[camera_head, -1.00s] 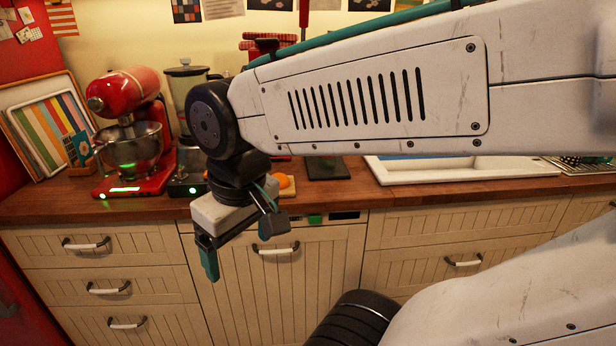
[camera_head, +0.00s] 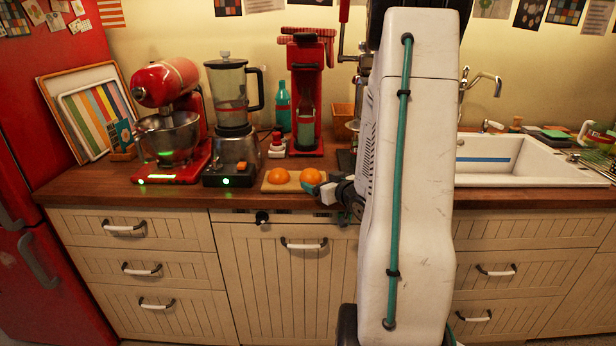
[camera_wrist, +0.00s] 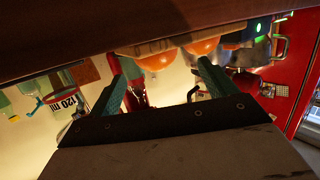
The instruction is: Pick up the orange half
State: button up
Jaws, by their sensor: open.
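Two orange halves lie on a small wooden board (camera_head: 268,187) near the counter's front edge, a left half (camera_head: 278,175) and a right half (camera_head: 311,176). My gripper (camera_head: 326,193) is close to the right half, at its lower right in the head view, partly hidden by my arm. The wrist view is upside down. There my gripper (camera_wrist: 160,72) is open, its two green fingers spread, with nothing between the pads that I can make out. One orange half (camera_wrist: 157,61) appears between the fingertips and the other (camera_wrist: 203,46) beside the right fingertip. Contact cannot be told.
A blender (camera_head: 232,115) and red stand mixer (camera_head: 170,125) stand left of the board. A red juicer-like machine (camera_head: 306,100) and teal bottle (camera_head: 283,106) stand behind it. The white sink (camera_head: 530,165) is at right. The wooden counter edge (camera_wrist: 60,35) is close to the wrist camera.

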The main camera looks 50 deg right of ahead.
aim_at(315, 176)
jog(key=shift+s+d+f, duration=0.2)
jog(key=shift+s, duration=0.1)
jog(key=shift+w+d+t, duration=0.1)
jog(key=shift+w+t, duration=0.05)
jog(key=shift+t, duration=0.15)
jog(key=x, duration=0.7)
jog(key=shift+w+d+r, duration=0.1)
jog(key=shift+w+r, duration=0.1)
jog(key=shift+r, duration=0.1)
jog(key=c, duration=1)
jog(key=shift+c, duration=0.2)
